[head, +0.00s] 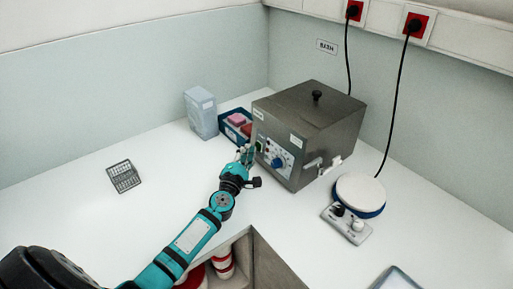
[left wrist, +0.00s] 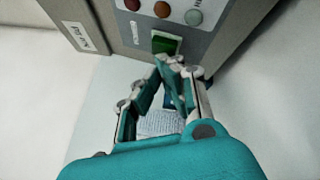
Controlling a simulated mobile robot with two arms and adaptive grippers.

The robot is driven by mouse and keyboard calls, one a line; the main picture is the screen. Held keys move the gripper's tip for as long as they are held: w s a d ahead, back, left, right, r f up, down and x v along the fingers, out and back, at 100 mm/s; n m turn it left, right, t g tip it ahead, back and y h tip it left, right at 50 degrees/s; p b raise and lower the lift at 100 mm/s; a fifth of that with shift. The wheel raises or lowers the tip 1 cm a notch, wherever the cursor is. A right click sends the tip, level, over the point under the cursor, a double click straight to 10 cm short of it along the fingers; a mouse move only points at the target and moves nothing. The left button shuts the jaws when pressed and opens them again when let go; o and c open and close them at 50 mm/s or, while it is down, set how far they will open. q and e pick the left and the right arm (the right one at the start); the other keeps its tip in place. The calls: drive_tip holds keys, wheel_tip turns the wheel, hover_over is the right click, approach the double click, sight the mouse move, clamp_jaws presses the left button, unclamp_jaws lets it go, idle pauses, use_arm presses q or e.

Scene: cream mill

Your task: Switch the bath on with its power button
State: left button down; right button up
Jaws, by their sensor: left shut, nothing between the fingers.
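The bath (head: 308,120) is a grey metal box with a black-knobbed lid, standing on the white counter against the back wall. Its front panel carries a blue dial (head: 277,163) and a green power button (head: 260,146). In the left wrist view the green button (left wrist: 166,43) sits below a row of round coloured lamps. My left gripper (head: 246,153) is shut and empty at the left end of the panel. In the left wrist view its fingertips (left wrist: 170,62) are just below the button; I cannot tell whether they touch it. My right gripper is not in view.
A blue bin (head: 222,124) with coloured items and a pale container (head: 200,112) stand left of the bath. A round-topped device (head: 360,193) stands to its right. A wire rack (head: 124,176) lies at left. The front counter has free room.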

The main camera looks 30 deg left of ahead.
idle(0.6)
use_arm(q)
drive_tip(key=shift+w, duration=0.1)
drive_tip(key=shift+w+d, duration=0.15)
drive_tip(key=shift+w, duration=0.15)
drive_tip(key=shift+s, duration=0.4)
drive_tip(key=shift+s+a+r+p, duration=0.1)
drive_tip(key=shift+s+a+p, duration=0.2)
drive_tip(key=shift+s+a, duration=0.1)
drive_tip(key=shift+s+a+r+p, duration=0.15)
drive_tip(key=shift+s+a, duration=0.15)
drive_tip(key=shift+s, duration=0.5)
drive_tip(key=shift+s+a+r+p, duration=0.15)
drive_tip(key=shift+s+a, duration=0.15)
drive_tip(key=shift+s, duration=0.45)
drive_tip(key=shift+s+a+r+p, duration=0.15)
drive_tip(key=shift+s+a, duration=0.15)
drive_tip(key=shift+s, duration=0.5)
drive_tip(key=shift+f, duration=0.1)
